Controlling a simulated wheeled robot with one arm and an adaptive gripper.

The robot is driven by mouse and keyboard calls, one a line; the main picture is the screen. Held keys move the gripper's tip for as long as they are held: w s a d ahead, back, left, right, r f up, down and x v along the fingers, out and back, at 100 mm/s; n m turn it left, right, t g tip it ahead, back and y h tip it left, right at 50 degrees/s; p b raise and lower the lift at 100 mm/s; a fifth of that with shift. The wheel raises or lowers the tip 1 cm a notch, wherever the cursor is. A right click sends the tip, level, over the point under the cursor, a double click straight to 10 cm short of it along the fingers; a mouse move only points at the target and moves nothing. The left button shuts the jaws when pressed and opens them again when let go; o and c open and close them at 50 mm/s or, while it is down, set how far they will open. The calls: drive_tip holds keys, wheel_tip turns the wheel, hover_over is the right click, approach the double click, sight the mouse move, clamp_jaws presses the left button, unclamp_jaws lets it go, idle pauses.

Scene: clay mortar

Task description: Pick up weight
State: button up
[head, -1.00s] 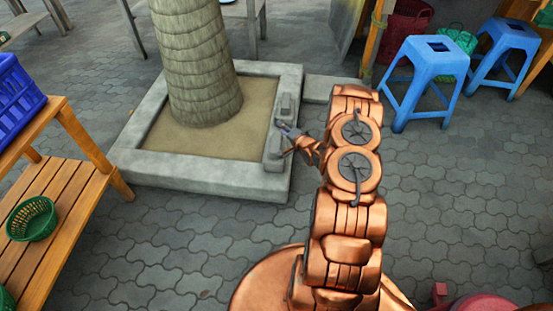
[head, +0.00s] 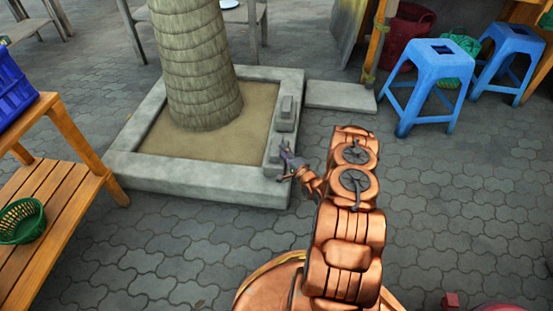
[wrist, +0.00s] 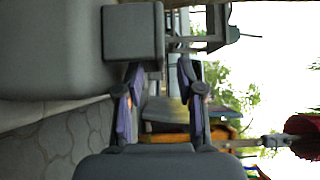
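Grey block-like weights stand on the planter's right rim in the head view: a farther one (head: 286,112) and a nearer one (head: 272,156). My gripper (head: 286,156) is beside the nearer one, at its right side, partly overlapping it in the picture. In the wrist view, my gripper (wrist: 160,72) has its two fingers apart with nothing held between them. A grey block (wrist: 133,32) shows just beyond the left fingertip, with a narrower grey shape to its right. I cannot tell whether the finger touches it.
The stone planter (head: 200,184) surrounds a tree trunk (head: 196,65). A wooden bench (head: 55,215) with a green basket (head: 22,221) is at left. Blue stools (head: 435,75) stand at the back right.

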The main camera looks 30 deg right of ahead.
sight(277, 145)
drive_tip(key=w, duration=0.1)
drive_tip(key=w+b, duration=0.1)
drive_tip(key=w, duration=0.1)
drive_tip(key=w+b, duration=0.1)
drive_tip(key=w, duration=0.1)
drive_tip(key=shift+a+r, duration=0.1)
drive_tip(key=shift+a, duration=0.25)
clamp_jaws()
idle(0.4)
